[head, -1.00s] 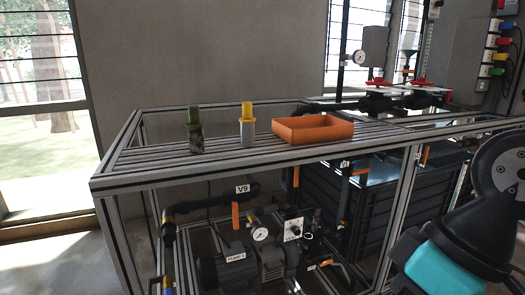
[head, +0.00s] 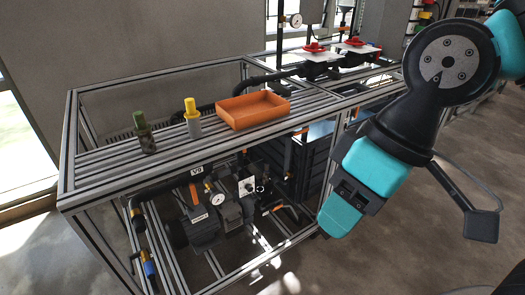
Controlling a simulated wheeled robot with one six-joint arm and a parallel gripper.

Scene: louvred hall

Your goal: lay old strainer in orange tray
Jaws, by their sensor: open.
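Two upright cylinders stand on the slatted bench top. The left one, with a green top and a dark, mottled, dirty-looking body, appears to be the old strainer (head: 146,138). The other cylinder (head: 193,122) has a yellow top and a clean grey body. The orange tray (head: 240,124) sits just to its right, and its visible inside looks empty. My teal and black arm hangs to the right of the bench, apart from all three. I cannot make out my gripper's fingers in the head view.
The bench frame (head: 68,160) has metal edge rails, with a pump (head: 205,222) and pipes below. Valves with red handles (head: 314,47) and a gauge (head: 294,20) stand at the back right. The front of the bench top is clear. Open floor lies at right.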

